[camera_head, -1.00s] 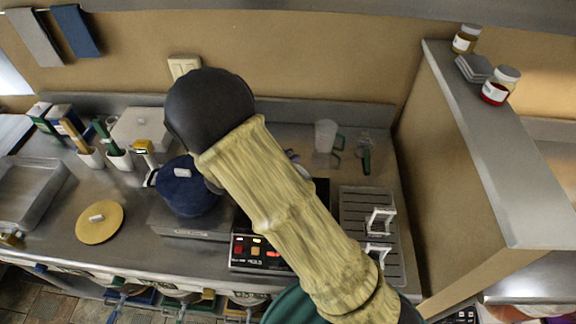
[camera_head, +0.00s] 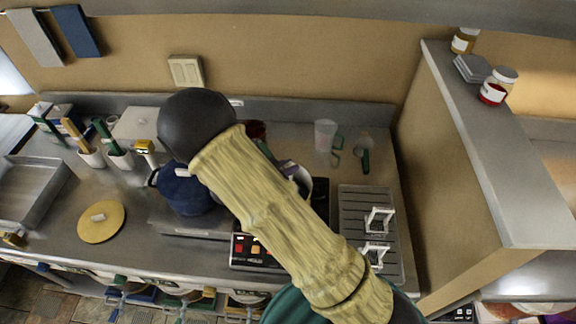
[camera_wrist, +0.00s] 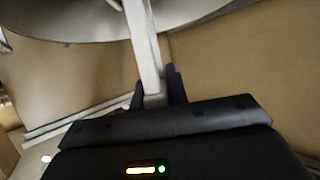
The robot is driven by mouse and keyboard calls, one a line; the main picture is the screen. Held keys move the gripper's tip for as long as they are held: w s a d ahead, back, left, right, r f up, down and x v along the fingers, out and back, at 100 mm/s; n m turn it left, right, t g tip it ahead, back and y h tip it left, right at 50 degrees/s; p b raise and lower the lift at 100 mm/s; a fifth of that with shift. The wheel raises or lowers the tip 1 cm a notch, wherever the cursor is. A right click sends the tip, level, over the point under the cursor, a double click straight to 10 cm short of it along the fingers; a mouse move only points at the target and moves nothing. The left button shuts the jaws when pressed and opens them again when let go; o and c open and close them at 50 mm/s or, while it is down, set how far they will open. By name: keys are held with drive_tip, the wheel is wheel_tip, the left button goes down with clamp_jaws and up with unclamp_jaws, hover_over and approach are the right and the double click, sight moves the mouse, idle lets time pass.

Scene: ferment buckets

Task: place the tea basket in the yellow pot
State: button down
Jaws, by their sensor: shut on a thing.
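In the wrist view, my gripper (camera_wrist: 156,88) has its dark purple fingers shut on a pale grey bar-like handle. The handle runs up to a wide, round, pale metallic body (camera_wrist: 90,27), which looks like the tea basket; its lower part and contents do not show. In the head view my arm hides most of the gripper. A silvery rounded edge (camera_head: 304,181) shows just right of the arm, over the black hob; I cannot tell whether it is the basket or a pan. No yellow pot can be made out.
A dark blue bucket (camera_head: 186,194) stands on a grey platform left of the arm. A clear jug (camera_head: 325,136) stands behind the hob. A grey rack (camera_head: 352,211) with white handles lies right. A metal tray (camera_head: 30,190) is far left. A raised shelf (camera_head: 490,150) bounds the right side.

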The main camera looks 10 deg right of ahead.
drive_tip(key=shift+w+f, duration=0.1)
drive_tip(key=shift+f, duration=0.5)
drive_tip(key=c, duration=1.6)
unclamp_jaws()
drive_tip(key=shift+d, duration=0.1)
drive_tip(key=shift+o, duration=1.1)
drive_tip(key=shift+a, duration=0.2)
drive_tip(key=shift+s, duration=0.2)
drive_tip(key=shift+d+r, duration=0.1)
drive_tip(key=shift+r, duration=0.55)
drive_tip(key=b+v, duration=0.3)
drive_tip(key=v, duration=0.9)
